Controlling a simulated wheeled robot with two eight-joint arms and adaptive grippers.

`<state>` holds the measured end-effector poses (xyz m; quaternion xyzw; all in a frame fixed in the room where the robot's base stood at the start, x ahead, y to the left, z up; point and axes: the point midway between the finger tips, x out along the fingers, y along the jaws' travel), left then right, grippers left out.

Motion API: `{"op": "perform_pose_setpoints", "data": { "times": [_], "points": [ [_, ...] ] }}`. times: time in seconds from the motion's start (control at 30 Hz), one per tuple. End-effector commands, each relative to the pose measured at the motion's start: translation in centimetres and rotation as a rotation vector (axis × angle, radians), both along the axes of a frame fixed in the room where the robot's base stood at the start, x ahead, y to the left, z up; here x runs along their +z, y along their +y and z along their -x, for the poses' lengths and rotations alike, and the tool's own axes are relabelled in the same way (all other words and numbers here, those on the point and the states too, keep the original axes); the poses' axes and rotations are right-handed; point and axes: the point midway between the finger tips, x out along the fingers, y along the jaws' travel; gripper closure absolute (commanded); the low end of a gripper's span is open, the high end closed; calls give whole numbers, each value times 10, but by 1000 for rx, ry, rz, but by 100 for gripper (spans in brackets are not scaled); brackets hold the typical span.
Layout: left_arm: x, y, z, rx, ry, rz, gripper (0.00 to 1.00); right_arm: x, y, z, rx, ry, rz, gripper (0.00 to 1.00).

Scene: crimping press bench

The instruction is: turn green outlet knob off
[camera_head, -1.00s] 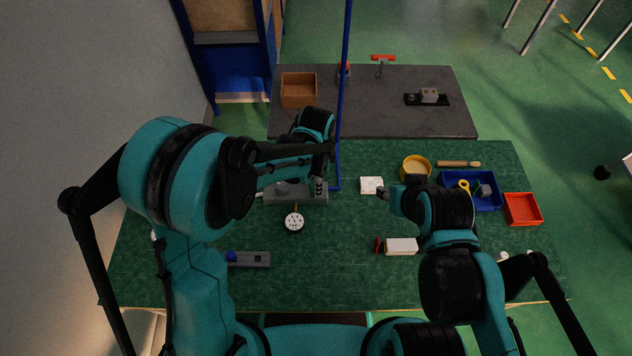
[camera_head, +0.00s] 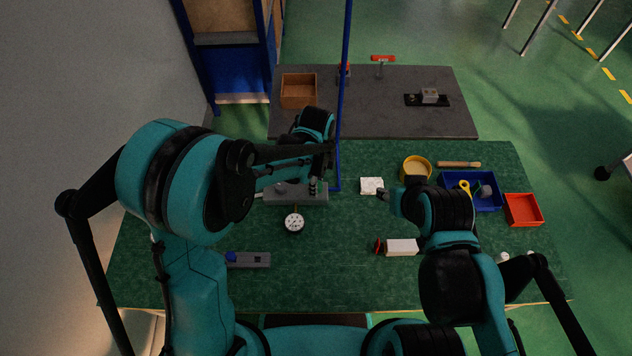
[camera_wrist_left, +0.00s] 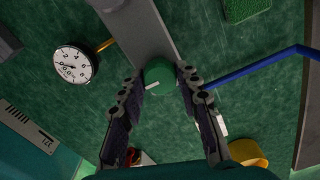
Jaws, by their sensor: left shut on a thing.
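The green outlet knob (camera_wrist_left: 158,74), round with a white pointer line, sits on a grey bar (camera_wrist_left: 138,32) in the left wrist view. My left gripper (camera_wrist_left: 159,80) has its two fingers on either side of the knob and is shut on it. In the head view, the left gripper (camera_head: 313,187) is at the right part of the grey bar (camera_head: 285,194), and the knob is hidden there. A round white gauge (camera_head: 294,222) joins the bar by a brass stem. My right gripper (camera_head: 384,193) is near a white block (camera_head: 371,186); its fingers are too small to judge.
A blue pipe (camera_head: 342,100) rises just right of the bar. A yellow round container (camera_head: 415,165), a blue tray (camera_head: 483,205) and a red tray (camera_head: 523,209) stand at the right. A grey block with a blue knob (camera_head: 249,259) lies front left.

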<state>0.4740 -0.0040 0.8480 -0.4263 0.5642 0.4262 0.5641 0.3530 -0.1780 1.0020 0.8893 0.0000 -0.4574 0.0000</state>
Motion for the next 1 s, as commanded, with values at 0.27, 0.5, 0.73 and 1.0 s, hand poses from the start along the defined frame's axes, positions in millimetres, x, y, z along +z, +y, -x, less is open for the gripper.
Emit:
{"op": "perform_pose_setpoints", "data": {
  "times": [0.27, 0.5, 0.73, 1.0],
  "points": [
    [0, 0, 0, -2, -1, 0, 96, 0, 0, 0, 0, 0, 0, 58],
    [0, 0, 0, -1, -1, 0, 46, 0, 0, 0, 0, 0, 0, 58],
    [3, 0, 0, 0, 0, 0, 46, 0, 0, 0, 0, 0, 0, 58],
    [47, 0, 0, -1, 0, 0, 46, 0, 0, 0, 0, 0, 0, 58]
  ]
}}
